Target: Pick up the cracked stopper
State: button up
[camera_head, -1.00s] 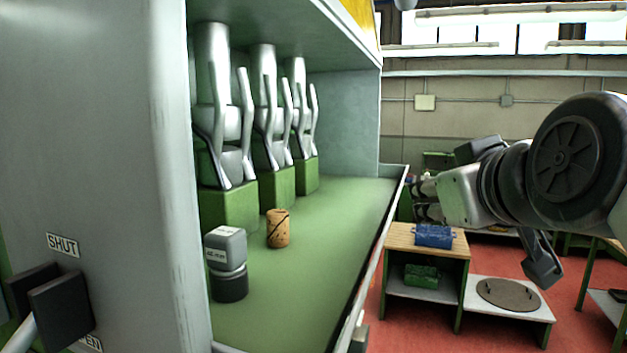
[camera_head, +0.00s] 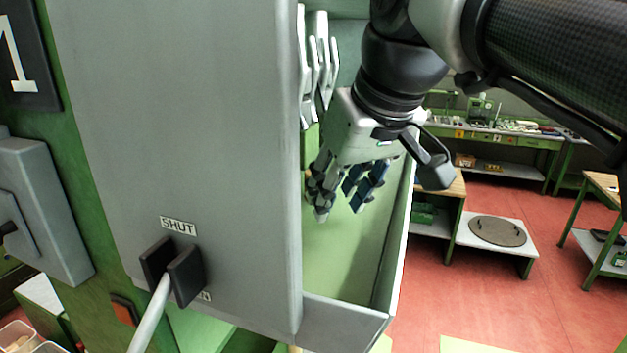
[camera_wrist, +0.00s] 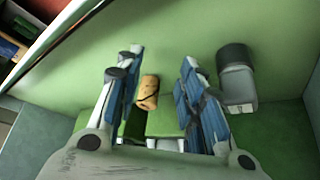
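The cracked stopper (camera_wrist: 148,92) is a tan cork cylinder with a dark crack line. In the wrist view it shows between the two spread fingers of my gripper (camera_wrist: 160,85), nearer the left finger. I cannot tell whether either finger touches it. In the head view my gripper (camera_head: 347,190) is over the green floor of the machine's bay, pointing down with its fingers apart. The stopper is hidden there behind the grey housing or my gripper.
A grey and black block (camera_wrist: 237,80) stands just right of the right finger. The grey housing (camera_head: 190,120) borders the bay on the left, and a raised rim (camera_head: 395,235) on the right. Silver clamp arms (camera_head: 318,65) stand at the back. A lever (camera_head: 150,315) sticks out below the SHUT label.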

jog(key=shift+w+a+r, duration=0.1)
jog(key=shift+w+a, duration=0.15)
jog(key=shift+w, duration=0.25)
jog(key=shift+w+a, duration=0.2)
jog(key=shift+w, duration=0.3)
jog(key=shift+w+d+r+p, duration=0.1)
jog(key=shift+w+d+p, duration=0.05)
jog(key=shift+w+p, duration=0.25)
jog(key=w+a, duration=0.1)
jog(key=w+p, duration=0.1)
jog(key=w, duration=0.1)
jog(key=w+a+f, duration=0.1)
jog(key=w, duration=0.1)
jog(key=shift+w+a+p, duration=0.1)
jog(key=shift+a+p, duration=0.2)
jog(key=shift+f, duration=0.1)
jog(key=shift+s, duration=0.2)
jog(key=shift+w, duration=0.15)
jog(key=shift+c, duration=2.4)
